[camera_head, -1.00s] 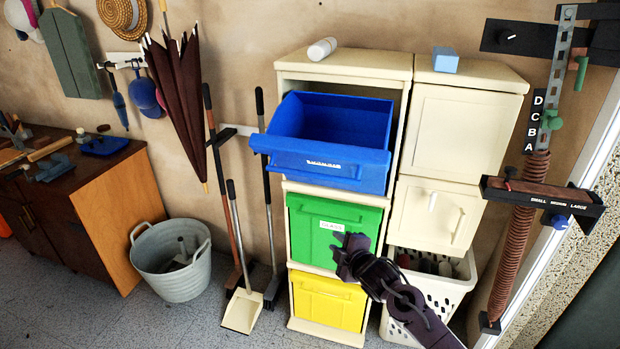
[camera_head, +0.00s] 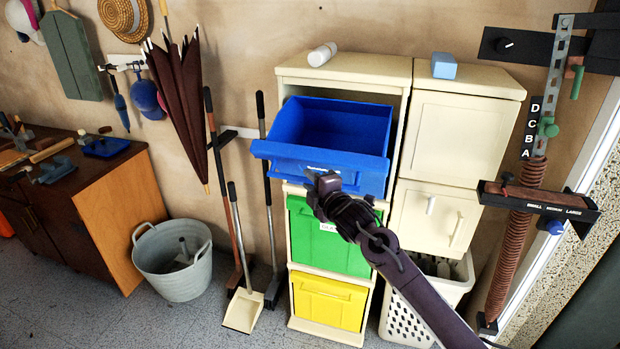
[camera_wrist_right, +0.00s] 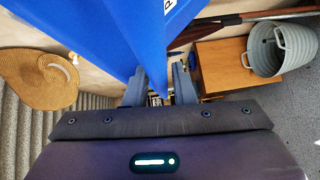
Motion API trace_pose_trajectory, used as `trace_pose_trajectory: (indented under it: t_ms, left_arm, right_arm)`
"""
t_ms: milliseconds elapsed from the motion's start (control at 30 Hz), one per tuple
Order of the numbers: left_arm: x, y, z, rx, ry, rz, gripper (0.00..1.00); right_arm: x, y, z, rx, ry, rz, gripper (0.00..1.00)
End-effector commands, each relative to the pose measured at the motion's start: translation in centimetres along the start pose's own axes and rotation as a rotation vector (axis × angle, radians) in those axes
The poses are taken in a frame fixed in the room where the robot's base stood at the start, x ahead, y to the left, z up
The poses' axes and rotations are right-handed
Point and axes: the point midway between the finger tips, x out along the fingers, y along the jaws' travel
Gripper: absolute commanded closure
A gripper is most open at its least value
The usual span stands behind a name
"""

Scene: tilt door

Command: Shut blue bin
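The blue bin (camera_head: 290,160) is the top one in the left column of the cream cabinet (camera_head: 345,70). It is tilted out, with its open top and inside showing. My right gripper (camera_head: 322,182) is at the lower part of the bin's front, partly covering it. In the right wrist view the blue bin (camera_wrist_right: 110,35) fills the upper middle, and its lower corner shows between the spread fingers of my right gripper (camera_wrist_right: 158,88). The fingers are apart; whether they touch the bin is unclear. My left gripper is out of view.
The green bin (camera_head: 310,245) and yellow bin (camera_head: 328,302) below are shut. A white bottle (camera_head: 322,54) and a blue block (camera_head: 444,65) stand on the cabinet tops. A white basket (camera_head: 400,320) is at lower right. Brooms and a grey bucket (camera_head: 172,260) are at left.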

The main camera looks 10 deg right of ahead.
Motion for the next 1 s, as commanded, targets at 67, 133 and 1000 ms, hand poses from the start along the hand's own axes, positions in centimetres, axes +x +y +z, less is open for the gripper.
trace_pose_trajectory:
  t_ms: [67, 133, 1000]
  left_arm:
    - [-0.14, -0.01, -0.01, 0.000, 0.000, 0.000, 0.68]
    - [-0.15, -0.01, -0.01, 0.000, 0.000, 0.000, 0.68]
    - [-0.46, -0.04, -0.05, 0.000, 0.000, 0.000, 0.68]
  right_arm:
    - [0.36, 0.07, -0.07, 0.001, 0.001, 0.001, 0.77]
    - [0.48, 0.00, -0.07, 0.001, 0.001, 0.001, 0.77]
    - [0.66, 0.59, 0.17, 0.009, 0.000, -0.010, 1.00]
